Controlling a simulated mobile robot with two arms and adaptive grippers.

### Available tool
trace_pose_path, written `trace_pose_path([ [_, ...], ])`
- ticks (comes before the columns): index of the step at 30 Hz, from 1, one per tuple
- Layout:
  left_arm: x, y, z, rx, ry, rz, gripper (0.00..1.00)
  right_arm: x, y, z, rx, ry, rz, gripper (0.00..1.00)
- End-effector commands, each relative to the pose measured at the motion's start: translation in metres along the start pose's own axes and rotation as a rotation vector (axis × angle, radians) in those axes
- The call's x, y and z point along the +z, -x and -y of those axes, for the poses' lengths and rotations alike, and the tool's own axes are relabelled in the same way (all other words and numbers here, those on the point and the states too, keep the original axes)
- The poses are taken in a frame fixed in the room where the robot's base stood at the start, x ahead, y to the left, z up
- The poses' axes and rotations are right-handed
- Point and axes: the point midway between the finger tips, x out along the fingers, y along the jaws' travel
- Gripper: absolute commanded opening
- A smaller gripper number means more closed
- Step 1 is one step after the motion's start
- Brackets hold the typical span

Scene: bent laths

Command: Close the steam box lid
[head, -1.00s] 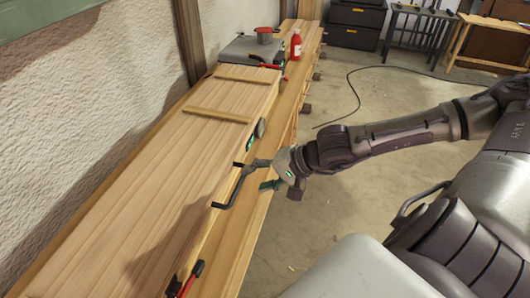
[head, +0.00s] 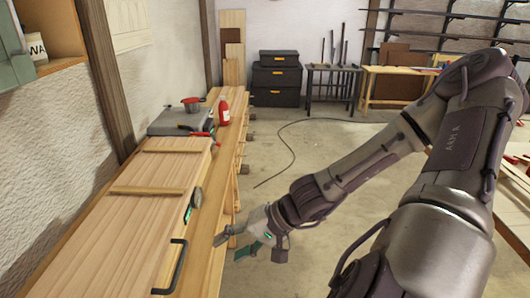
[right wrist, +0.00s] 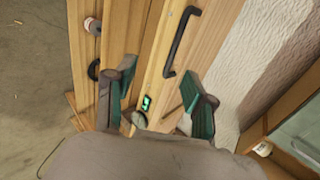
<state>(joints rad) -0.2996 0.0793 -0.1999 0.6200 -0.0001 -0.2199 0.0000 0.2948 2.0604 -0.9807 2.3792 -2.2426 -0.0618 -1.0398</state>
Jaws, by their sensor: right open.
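The steam box is a long pale wooden box along the wall in the head view. Its plank lid (head: 135,222) has two cross battens and lies flat on top, with no clear gap visible. A black bar handle (head: 180,266) sits at the lid's front edge; it also shows in the right wrist view (right wrist: 177,42). My right gripper (head: 235,242) is open and empty, in front of the box and apart from the handle. In the right wrist view its green-padded fingers (right wrist: 160,78) are spread below the handle, with nothing between them held. My left gripper is out of view.
A round gauge (head: 196,197) is on the box front. A cable (head: 292,148) lies on the open floor right of the bench.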

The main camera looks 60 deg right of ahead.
Motion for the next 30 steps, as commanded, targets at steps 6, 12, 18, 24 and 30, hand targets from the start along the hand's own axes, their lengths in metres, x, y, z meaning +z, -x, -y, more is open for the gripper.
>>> trace_pose_path([
  [6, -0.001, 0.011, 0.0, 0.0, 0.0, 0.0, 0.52, -0.001, 0.03, -0.017, 0.004, -0.001, -0.002, 0.54],
  [12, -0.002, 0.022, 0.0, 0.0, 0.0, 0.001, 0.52, -0.001, 0.055, -0.033, 0.003, -0.001, -0.001, 0.54],
  [18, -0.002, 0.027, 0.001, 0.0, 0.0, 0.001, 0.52, 0.0, 0.069, -0.043, 0.001, 0.0, 0.0, 0.54],
  [24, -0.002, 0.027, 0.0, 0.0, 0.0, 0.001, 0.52, 0.0, 0.069, -0.045, 0.001, 0.001, 0.001, 0.54],
  [30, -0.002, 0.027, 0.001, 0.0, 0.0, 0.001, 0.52, 0.0, 0.068, -0.045, 0.001, 0.001, 0.001, 0.54],
])
